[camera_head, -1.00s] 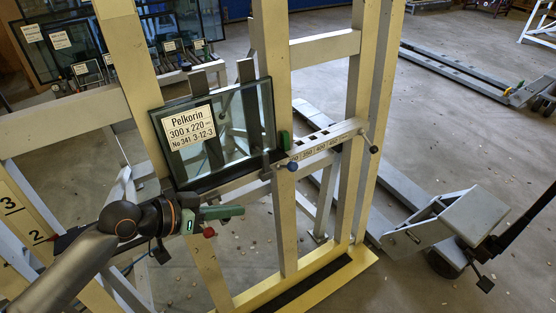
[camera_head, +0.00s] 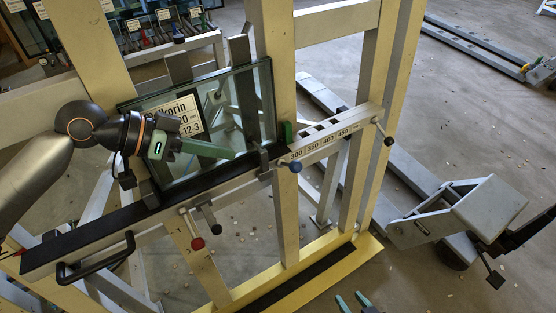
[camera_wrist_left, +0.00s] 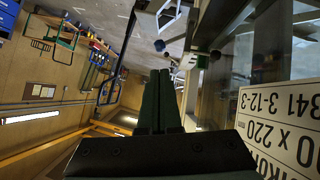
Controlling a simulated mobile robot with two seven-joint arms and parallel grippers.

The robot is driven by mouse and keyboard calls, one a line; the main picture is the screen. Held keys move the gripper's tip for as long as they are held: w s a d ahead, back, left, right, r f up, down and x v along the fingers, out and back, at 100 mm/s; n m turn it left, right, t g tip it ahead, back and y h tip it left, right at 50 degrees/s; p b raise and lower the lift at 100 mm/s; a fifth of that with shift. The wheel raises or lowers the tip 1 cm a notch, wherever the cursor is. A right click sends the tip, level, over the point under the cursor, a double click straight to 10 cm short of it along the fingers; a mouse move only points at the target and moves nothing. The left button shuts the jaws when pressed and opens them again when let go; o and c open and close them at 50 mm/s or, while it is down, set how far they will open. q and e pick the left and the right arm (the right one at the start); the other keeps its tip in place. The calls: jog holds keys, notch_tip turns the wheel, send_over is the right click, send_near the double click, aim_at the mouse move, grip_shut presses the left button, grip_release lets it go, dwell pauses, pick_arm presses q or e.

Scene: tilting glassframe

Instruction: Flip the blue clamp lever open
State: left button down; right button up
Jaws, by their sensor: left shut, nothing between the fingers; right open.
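The blue clamp lever knob (camera_head: 295,166) sits on the front of the grey rail, just right of the glass pane's lower corner. A small blue shape ahead of the fingers in the left wrist view (camera_wrist_left: 160,45) looks like the same knob. My left gripper (camera_head: 236,155) is shut and empty, in front of the pane. Its green fingers point right, towards the blue knob, with a gap between. My right gripper (camera_head: 352,302) shows only its two green fingertips at the bottom edge, spread apart. The labelled glass pane (camera_head: 262,92) stands tilted on the rail, partly hidden by my left gripper.
A red-knobbed lever (camera_head: 198,243) hangs below the rail further left. A green block (camera_head: 286,132) sits beside the pane's right edge. A black-knobbed lever (camera_head: 388,141) is at the scale's right end. Yellow uprights (camera_head: 283,215) stand behind the rail. Floor in front is open.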

aim_at(290, 165)
pick_arm(q)
jog(key=x, duration=1.3)
jog(key=shift+w+f, duration=0.1)
jog(key=shift+w, duration=0.05)
pick_arm(e)
jog(key=shift+w+d+r, duration=0.15)
jog(key=shift+w+r, duration=0.1)
jog(key=shift+r, duration=0.15)
pick_arm(q)
jog(key=shift+p, duration=0.35)
pick_arm(e)
jog(key=shift+s, duration=0.1)
